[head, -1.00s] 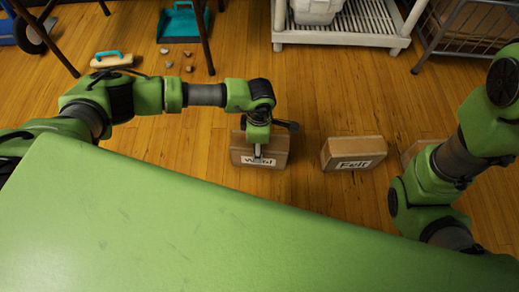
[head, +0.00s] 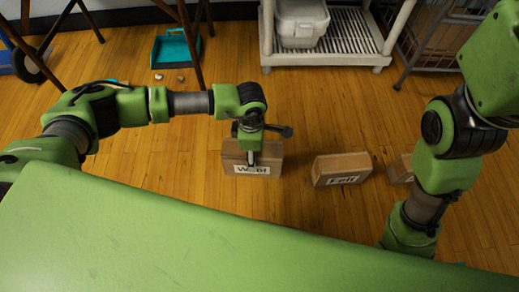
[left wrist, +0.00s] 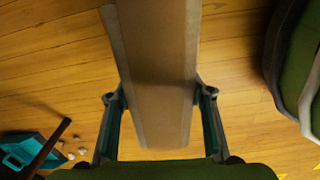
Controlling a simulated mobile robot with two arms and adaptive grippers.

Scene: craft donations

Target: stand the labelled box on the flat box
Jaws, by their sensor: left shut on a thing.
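A brown cardboard box with a white "Wool" label (head: 232,160) is in the middle of the head view. My left gripper (head: 252,159) comes down on it from above and is shut on it. In the left wrist view the box (left wrist: 155,70) runs between the two fingers (left wrist: 163,105), one on each side. I cannot tell whether its bottom touches the floor. A second box, labelled "Felt" (head: 341,165), rests on the floor to its right. A third box (head: 401,168) is partly hidden behind my right arm. My right gripper is out of view. I cannot tell which is the flat box.
A green surface (head: 160,235) fills the front of the head view. A white slatted rack (head: 345,38) with a pale bin (head: 301,20) stands behind. A teal dustpan (head: 174,50) lies back left. Wooden floor is open between the boxes and the rack.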

